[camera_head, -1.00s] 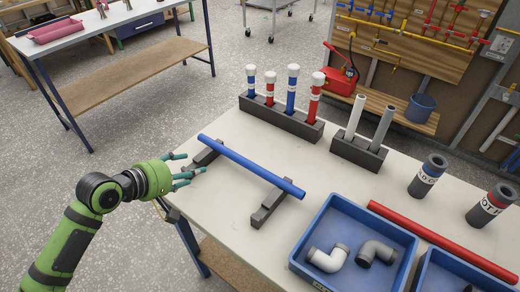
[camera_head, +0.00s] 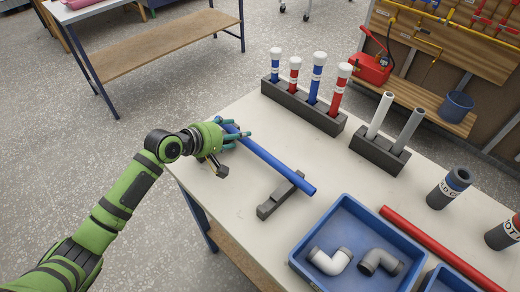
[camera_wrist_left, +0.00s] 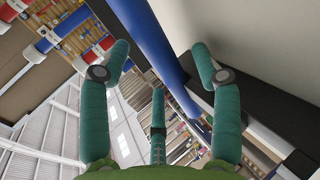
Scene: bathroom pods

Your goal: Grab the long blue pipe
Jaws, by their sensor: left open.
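The long blue pipe (camera_head: 275,162) lies across dark grey supports on the white table; the near support (camera_head: 280,194) shows under its right part. My left gripper (camera_head: 238,134) is at the pipe's far left end, with teal fingers around or beside it. In the left wrist view the pipe (camera_wrist_left: 150,38) passes between the spread fingers of the left gripper (camera_wrist_left: 158,78). The fingers are open and I cannot tell whether any touches the pipe. The far support is mostly hidden behind the gripper. My right gripper is not in view.
A blue tray (camera_head: 300,262) with grey and white elbows is at the front. A red pipe (camera_head: 440,247) lies to its right. Dark holders (camera_head: 300,106) with upright tubes stand along the back edge. The table's left edge is close below my arm.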

